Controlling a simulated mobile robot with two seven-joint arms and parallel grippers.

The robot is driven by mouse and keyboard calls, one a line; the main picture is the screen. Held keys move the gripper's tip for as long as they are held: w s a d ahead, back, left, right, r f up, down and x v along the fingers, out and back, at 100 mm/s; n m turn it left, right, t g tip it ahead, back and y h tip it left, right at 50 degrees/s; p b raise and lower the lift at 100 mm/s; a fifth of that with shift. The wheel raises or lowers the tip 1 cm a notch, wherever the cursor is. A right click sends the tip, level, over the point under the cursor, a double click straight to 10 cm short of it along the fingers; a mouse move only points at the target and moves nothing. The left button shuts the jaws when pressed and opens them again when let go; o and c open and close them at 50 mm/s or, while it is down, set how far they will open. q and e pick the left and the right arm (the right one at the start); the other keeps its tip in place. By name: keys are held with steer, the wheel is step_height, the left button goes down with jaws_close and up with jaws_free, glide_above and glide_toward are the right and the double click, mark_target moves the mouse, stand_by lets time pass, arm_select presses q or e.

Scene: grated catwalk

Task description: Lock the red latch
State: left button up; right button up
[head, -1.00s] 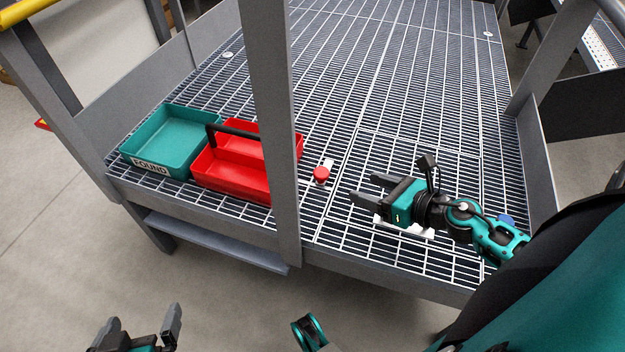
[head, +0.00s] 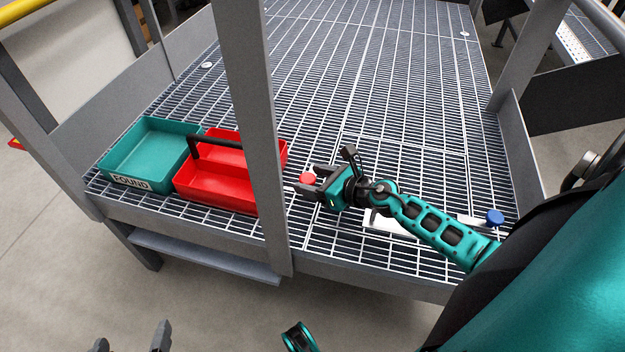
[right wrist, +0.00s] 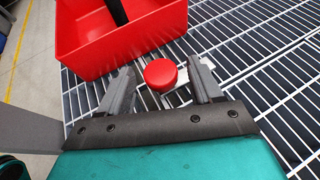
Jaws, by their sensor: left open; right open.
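The red latch (head: 309,178) is a round red knob on a pale metal plate set in the grating, just right of the grey post. In the right wrist view the red knob (right wrist: 160,75) sits between the spread fingers. My right gripper (head: 312,180) is open around it; whether a finger touches it I cannot tell. The fingers also show in the right wrist view (right wrist: 160,88). My left gripper (head: 132,341) is open and empty, low at the bottom left, away from the platform and partly cut off.
A red tote (head: 215,190) with a black handle stands left of the post, next to a teal tray (head: 150,150) labelled FOUND. The grey post (head: 250,130) rises close to my right gripper. A blue knob (head: 495,217) is at the right. The grating behind is clear.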

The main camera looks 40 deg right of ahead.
steer(key=shift+w+a+f, duration=0.1)
steer(key=shift+w, duration=0.15)
jaws_close()
stand_by(0.5)
